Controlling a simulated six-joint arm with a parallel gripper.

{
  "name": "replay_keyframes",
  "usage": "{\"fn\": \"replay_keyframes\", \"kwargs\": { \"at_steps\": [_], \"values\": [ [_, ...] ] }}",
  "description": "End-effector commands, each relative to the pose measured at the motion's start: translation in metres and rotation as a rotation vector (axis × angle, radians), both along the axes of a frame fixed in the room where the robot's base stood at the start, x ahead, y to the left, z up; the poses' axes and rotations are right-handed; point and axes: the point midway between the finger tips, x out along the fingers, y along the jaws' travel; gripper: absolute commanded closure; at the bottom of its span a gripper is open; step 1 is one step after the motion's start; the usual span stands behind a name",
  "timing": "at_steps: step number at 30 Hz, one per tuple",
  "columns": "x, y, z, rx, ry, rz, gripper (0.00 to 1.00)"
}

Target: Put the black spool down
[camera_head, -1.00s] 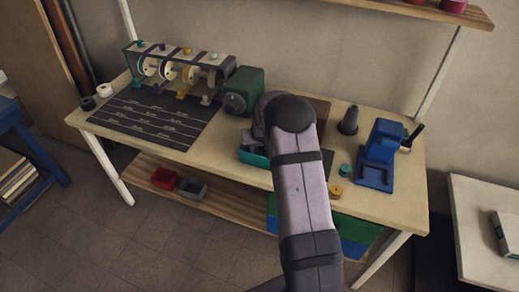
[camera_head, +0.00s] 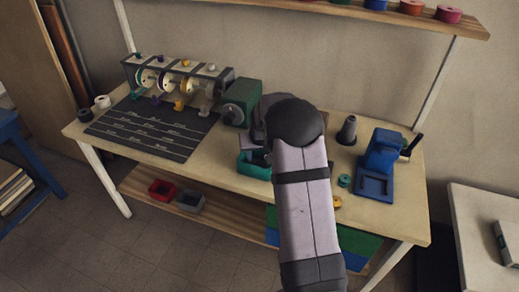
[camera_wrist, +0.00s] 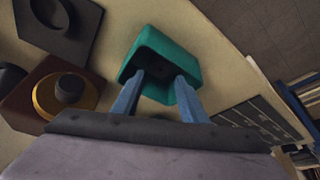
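A small black spool (camera_head: 84,114) lies at the left end of the workbench, beside a white spool (camera_head: 102,101). My gripper's two blue fingers (camera_wrist: 159,76) show in the wrist view. They are apart, with their tips over the opening of a teal bin (camera_wrist: 166,48). I see no spool between them, though the bin's inside is dark. In the head view my arm hides the gripper and part of the teal bin (camera_head: 254,170). The black spool in the head view is far to the left of my arm.
A rack of coloured spools (camera_head: 175,78) and a dark lined mat (camera_head: 150,128) are on the left. A green machine (camera_head: 242,100) stands near mid-bench. A dark cone (camera_head: 347,130) and a blue device (camera_head: 378,165) stand on the right. A shelf (camera_head: 330,10) hangs above.

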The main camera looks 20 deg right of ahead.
Motion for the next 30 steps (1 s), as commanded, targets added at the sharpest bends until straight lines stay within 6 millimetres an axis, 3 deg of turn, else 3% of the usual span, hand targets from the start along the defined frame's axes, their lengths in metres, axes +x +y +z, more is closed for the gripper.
{"fn": "replay_keyframes", "kwargs": {
  "at_steps": [6, 13, 26, 30],
  "values": [
    [-0.013, 0.004, 0.032, -0.001, -0.002, 0.0, 0.61],
    [-0.023, 0.007, 0.056, 0.0, -0.001, 0.0, 0.61],
    [-0.028, 0.01, 0.064, 0.001, 0.004, 0.003, 0.61],
    [-0.046, 0.026, 0.064, 0.008, 0.032, 0.027, 0.61]
  ]
}}
